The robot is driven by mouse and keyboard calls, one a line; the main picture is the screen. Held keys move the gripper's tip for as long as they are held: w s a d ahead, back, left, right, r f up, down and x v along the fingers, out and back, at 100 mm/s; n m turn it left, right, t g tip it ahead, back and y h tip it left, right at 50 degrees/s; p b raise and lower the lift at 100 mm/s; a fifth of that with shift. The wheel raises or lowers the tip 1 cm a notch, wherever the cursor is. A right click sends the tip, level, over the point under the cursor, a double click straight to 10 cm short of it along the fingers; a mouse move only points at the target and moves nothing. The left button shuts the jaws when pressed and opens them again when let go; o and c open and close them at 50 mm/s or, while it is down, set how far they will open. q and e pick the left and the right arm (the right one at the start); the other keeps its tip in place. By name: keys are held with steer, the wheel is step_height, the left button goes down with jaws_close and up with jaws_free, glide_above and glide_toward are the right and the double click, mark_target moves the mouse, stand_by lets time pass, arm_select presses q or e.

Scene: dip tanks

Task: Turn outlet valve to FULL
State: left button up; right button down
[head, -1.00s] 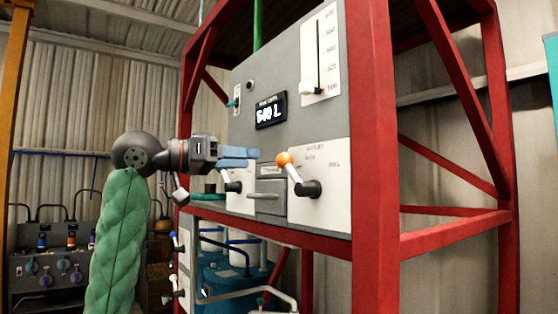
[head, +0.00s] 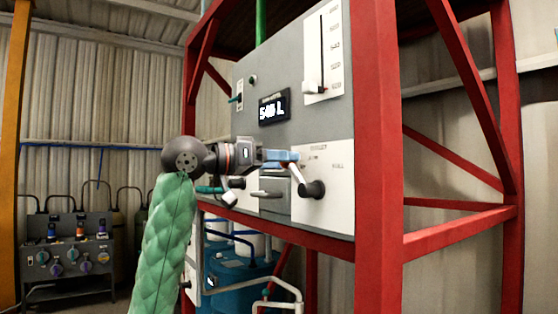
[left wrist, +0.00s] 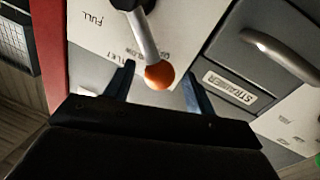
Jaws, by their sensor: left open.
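The outlet valve lever (head: 298,174) is a silver handle on a black hub (head: 313,189), on a white plate (head: 338,205) of the grey panel. Its orange ball knob (left wrist: 159,75) shows in the left wrist view; in the head view my fingers mostly hide it. The lever leans up and left from the hub, toward a small label I cannot fully read. The word FULL is on the plate's other side. My left gripper (head: 290,156) is open, its blue fingers (left wrist: 158,88) on either side of the knob. My right gripper is not in view.
A grey drawer marked STRAINER (left wrist: 230,87) with a bar handle (left wrist: 282,55) is beside the valve plate. The red frame post (head: 378,150) stands close on the right. A display (head: 273,108) and level slider (head: 313,88) are above.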

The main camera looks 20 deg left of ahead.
arm_select(q)
jaws_close()
